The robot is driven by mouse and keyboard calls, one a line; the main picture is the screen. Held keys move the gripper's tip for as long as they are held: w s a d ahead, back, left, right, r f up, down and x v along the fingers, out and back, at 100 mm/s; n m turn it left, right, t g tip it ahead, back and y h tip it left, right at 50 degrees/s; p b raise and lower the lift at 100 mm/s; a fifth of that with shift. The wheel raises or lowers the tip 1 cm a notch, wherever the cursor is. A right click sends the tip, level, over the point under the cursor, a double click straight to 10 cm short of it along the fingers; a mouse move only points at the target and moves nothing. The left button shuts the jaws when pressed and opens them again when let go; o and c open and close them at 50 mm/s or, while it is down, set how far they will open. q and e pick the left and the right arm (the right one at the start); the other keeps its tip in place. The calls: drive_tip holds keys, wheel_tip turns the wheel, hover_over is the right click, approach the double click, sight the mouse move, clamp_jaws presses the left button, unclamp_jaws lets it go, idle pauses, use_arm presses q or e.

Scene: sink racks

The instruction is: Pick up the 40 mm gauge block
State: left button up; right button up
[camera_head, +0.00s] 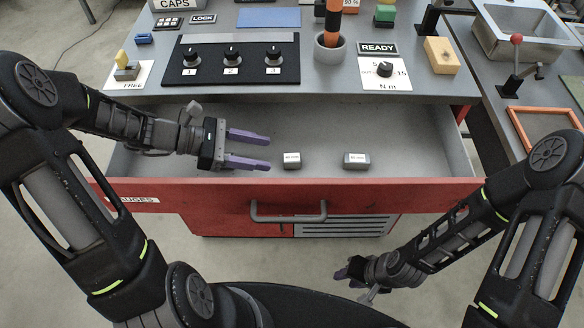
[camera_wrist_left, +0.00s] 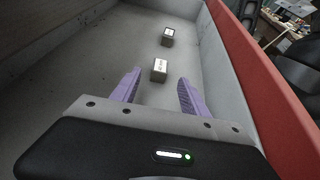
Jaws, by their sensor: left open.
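Two small grey gauge blocks with white labels lie apart on the floor of the open drawer. In the head view one block (camera_head: 292,160) is left and the other block (camera_head: 356,160) is right; their labels are too small to read surely. My left gripper (camera_head: 268,151) is open and empty in the drawer, its purple fingers pointing right, just left of the left block. In the left wrist view this block (camera_wrist_left: 159,70) lies just beyond and between the fingertips (camera_wrist_left: 157,80), with the other block (camera_wrist_left: 167,37) farther off. My right gripper (camera_head: 352,272) is low in front of the drawer; its opening is unclear.
The red-fronted drawer (camera_head: 231,197) is pulled out, with a grey handle (camera_head: 289,218). Its walls surround the blocks, and its floor around them is bare. The worktop above holds a black knob panel (camera_head: 232,62), a yellow block (camera_head: 441,55) and a grey cup (camera_head: 330,50).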

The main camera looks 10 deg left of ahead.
sight(289, 158)
idle(0.3)
use_arm(q)
drive_tip(key=shift+x, duration=1.3)
drive_tip(key=shift+p+x, duration=0.45)
drive_tip(key=shift+x, duration=2.2)
clamp_jaws()
